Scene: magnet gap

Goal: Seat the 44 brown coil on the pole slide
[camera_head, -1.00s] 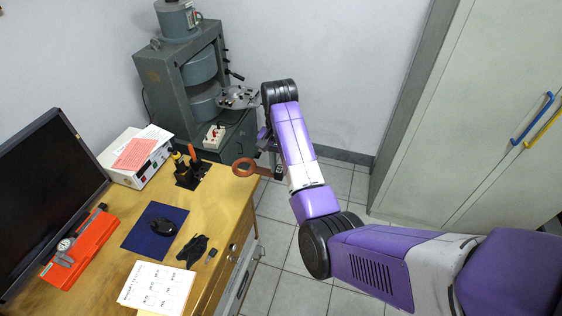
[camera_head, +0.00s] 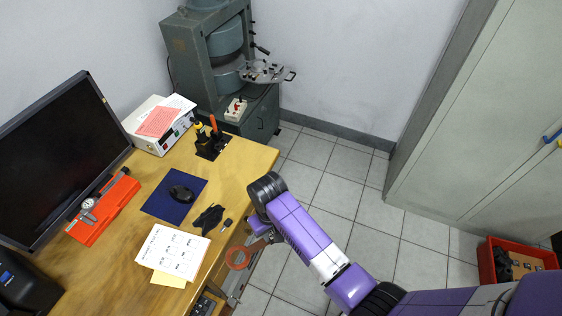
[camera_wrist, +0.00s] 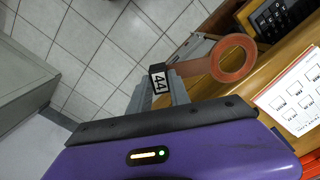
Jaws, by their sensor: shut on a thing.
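The brown coil (camera_head: 239,257) is a flat ring on a handle, held out to the left of my gripper (camera_head: 272,237) beside the desk's front edge. In the wrist view the coil (camera_wrist: 233,57) shows beyond my gripper (camera_wrist: 165,88), with a tag reading 44 on the black block of its handle. The gripper is shut on this handle. The pole slide seems to be on the round plate (camera_head: 262,72) at the front of the grey magnet (camera_head: 208,50), at the back. It is too small to make out clearly. My gripper is well away from it.
The wooden desk (camera_head: 130,215) holds a monitor (camera_head: 62,160), a white instrument box (camera_head: 160,125), a screwdriver stand (camera_head: 212,143), a mouse on a blue mat and papers. A cabinet (camera_head: 480,110) and a red crate (camera_head: 515,262) stand at right. The tiled floor between is clear.

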